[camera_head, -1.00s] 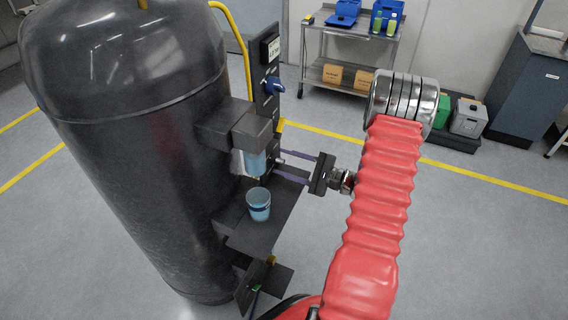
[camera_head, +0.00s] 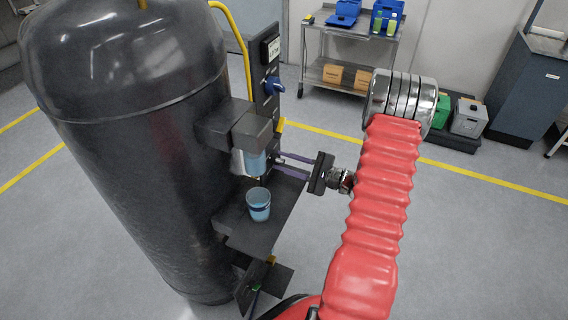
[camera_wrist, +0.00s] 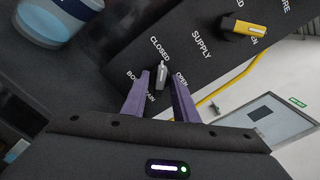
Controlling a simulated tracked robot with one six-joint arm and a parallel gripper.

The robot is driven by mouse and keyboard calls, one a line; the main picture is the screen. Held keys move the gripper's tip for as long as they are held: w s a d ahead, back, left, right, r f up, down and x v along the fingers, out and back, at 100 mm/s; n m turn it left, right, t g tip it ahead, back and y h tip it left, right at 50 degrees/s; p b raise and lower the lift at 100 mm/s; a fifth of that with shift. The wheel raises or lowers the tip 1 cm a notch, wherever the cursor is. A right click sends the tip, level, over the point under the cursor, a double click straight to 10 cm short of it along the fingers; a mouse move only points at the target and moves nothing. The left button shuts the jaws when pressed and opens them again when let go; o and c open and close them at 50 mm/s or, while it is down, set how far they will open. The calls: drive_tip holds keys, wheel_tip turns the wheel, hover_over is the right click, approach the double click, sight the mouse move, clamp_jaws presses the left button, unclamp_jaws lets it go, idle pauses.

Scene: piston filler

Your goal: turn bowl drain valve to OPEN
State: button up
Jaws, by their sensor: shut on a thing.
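The bowl drain valve has a small grey lever (camera_wrist: 162,77) on a dark panel, seen in the wrist view. Its tip points up, close under the CLOSED label; the OPEN label lies to its right. The lettering beside it is partly covered by a finger. My gripper (camera_wrist: 160,73) has its two purple fingers on either side of the lever, shut on it. In the head view my gripper (camera_head: 277,162) reaches in from the right beside the filler's lower shelf; the lever itself is hidden there.
A yellow-handled supply valve (camera_wrist: 243,30) is near on the same panel. A blue cup (camera_head: 259,204) stands on the shelf (camera_head: 262,233) under the filler nozzle. The big dark tank (camera_head: 130,150) fills the left. Open floor lies to the right.

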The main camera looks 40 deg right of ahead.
drive_tip(key=shift+s+a+f+m, duration=0.1)
drive_tip(key=shift+f+m, duration=0.1)
drive_tip(key=shift+m, duration=0.1)
drive_tip(key=m, duration=0.3)
drive_tip(key=shift+f, duration=0.1)
drive_tip(key=m, duration=0.4)
drive_tip(key=shift+a+m, duration=0.1)
drive_tip(key=shift+m, duration=0.3)
drive_tip(key=m, duration=0.4)
drive_tip(key=shift+m, duration=0.3)
drive_tip(key=m, duration=0.4)
drive_tip(key=shift+r+m, duration=0.2)
drive_tip(key=shift+m, duration=0.2)
drive_tip(key=o, duration=1.1)
drive_tip(key=shift+c, duration=0.2)
